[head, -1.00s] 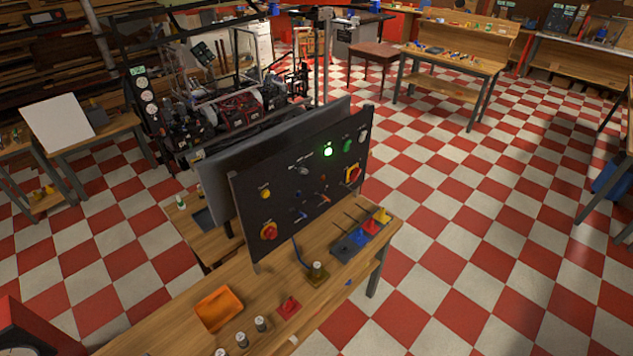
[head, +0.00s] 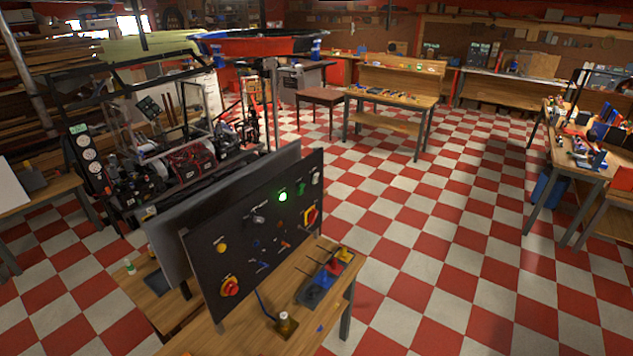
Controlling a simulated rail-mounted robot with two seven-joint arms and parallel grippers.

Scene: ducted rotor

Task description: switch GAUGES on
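A black control panel (head: 250,240) stands upright and angled on a wooden bench (head: 335,300). It carries a lit green lamp (head: 283,196), a red-and-yellow rotary switch (head: 230,286) at lower left, another red-and-yellow switch (head: 310,216) at right, a yellow knob (head: 221,247) and several small toggles near its middle. The labels are too small to read, so I cannot tell which control is GAUGES or its position. Round white gauges (head: 88,155) sit on the dark machine frame behind the panel. Neither of my grippers is in view.
Coloured trays or blocks (head: 328,276) and a brass-coloured post (head: 284,322) are on the bench before the panel. A grey board (head: 165,225) stands behind it. Workbenches (head: 400,100) line the back and right. The red-and-white checkered floor (head: 430,260) is open to the right.

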